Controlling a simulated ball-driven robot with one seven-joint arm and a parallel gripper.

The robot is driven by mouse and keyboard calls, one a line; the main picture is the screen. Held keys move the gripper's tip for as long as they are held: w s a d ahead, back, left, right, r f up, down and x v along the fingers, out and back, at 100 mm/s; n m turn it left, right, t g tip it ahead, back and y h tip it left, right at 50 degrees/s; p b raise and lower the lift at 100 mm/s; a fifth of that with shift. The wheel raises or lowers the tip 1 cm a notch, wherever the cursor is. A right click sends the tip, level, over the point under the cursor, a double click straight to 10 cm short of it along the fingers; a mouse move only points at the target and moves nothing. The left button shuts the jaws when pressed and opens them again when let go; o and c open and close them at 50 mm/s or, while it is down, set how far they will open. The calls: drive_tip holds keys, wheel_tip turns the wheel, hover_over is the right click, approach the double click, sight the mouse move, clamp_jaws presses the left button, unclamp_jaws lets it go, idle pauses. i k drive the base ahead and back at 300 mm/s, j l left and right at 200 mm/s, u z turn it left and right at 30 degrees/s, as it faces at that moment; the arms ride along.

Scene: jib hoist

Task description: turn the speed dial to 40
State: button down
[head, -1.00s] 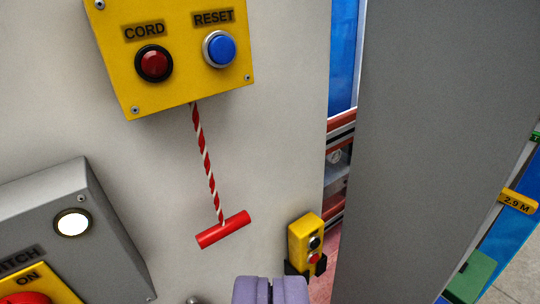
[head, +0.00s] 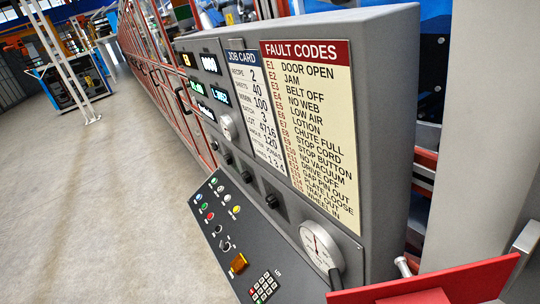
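A grey control console (head: 385,120) stands in the middle and right of the head view. A round white dial (head: 320,246) with a dark pointer and fine marks is low on its face. A smaller round dial or knob (head: 228,128) is higher up, left of the job card. I cannot read a label or setting on either, so I cannot tell which is the speed dial. The job card (head: 258,110) shows several numbers, among them 2, 40 and 100. My gripper is not in view.
A fault codes chart (head: 312,130) and small displays (head: 209,63) are on the console. Below is a sloping panel with coloured buttons (head: 210,217), an orange switch (head: 239,263) and a keypad (head: 264,287). A red plate (head: 450,283) is at lower right. The left floor (head: 90,200) is clear.

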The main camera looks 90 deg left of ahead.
sight(248, 178)
drive_tip(key=u, duration=2.2)
drive_tip(key=j, duration=0.05)
